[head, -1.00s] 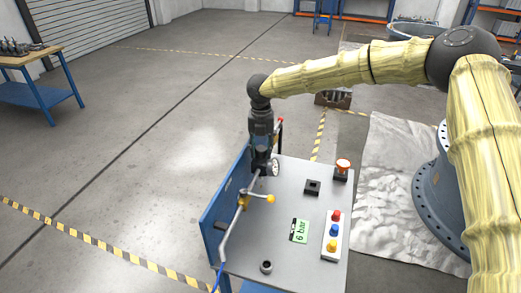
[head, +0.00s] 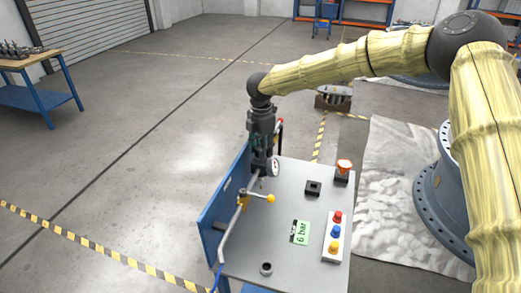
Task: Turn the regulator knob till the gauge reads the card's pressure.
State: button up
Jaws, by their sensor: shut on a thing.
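The small white-faced gauge (head: 275,168) is at the far left of the panel, just right of my gripper. Its needle is too small to read. My gripper (head: 261,171) points down over the pipe line beside the gauge and is shut on the regulator knob, which it hides almost wholly.
A pipe with a yellow-handled valve (head: 257,197) runs along the blue back plate (head: 222,205).

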jog(key=shift+s+f+m, duration=0.1)
jog(key=shift+f+m, duration=0.05)
jog(key=shift+m, duration=0.35)
jog(key=o, duration=0.7)
jog(key=shift+o, duration=0.2)
notch_tip(320, 180, up, 12)
dwell(0.5)
